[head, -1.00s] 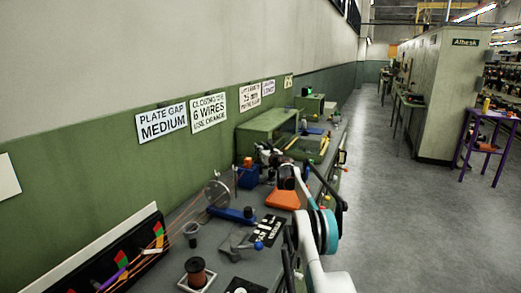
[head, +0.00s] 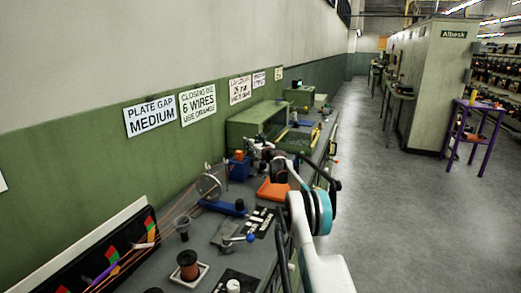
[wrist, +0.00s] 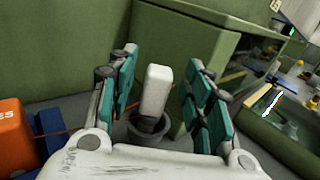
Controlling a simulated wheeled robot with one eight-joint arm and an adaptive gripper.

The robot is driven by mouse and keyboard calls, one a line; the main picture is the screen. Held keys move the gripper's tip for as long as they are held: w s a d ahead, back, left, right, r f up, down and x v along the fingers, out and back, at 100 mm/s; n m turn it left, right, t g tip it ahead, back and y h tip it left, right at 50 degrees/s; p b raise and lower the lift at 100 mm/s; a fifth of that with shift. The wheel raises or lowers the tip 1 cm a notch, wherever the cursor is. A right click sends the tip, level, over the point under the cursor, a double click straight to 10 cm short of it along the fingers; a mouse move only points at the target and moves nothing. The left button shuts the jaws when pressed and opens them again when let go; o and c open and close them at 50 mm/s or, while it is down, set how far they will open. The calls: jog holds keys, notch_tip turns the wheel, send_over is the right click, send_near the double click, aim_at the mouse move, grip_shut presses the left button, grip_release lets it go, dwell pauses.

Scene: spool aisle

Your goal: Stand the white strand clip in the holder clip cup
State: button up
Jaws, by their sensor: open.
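The white strand clip (wrist: 156,88) stands upright, with a slight lean, in a dark grey round cup (wrist: 148,131), which looks like the holder clip cup. The clip's lower end is inside the cup. My gripper (wrist: 163,62) is open, with its teal-padded fingers on either side of the clip and a visible gap on both sides. In the head view my gripper (head: 260,147) is small, over the bench by the green cabinet, and the clip cannot be made out there.
A green cabinet (wrist: 185,50) stands close behind the cup. An orange block (wrist: 17,135) and a blue part (wrist: 52,133) are at left. On the bench are an orange tray (head: 272,190), a copper spool (head: 188,266) and a small dark cup (head: 183,229).

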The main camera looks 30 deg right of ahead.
jog(key=s+a, duration=0.1)
jog(key=s, duration=0.9)
jog(key=shift+s+a, duration=0.15)
jog(key=shift+s, duration=0.2)
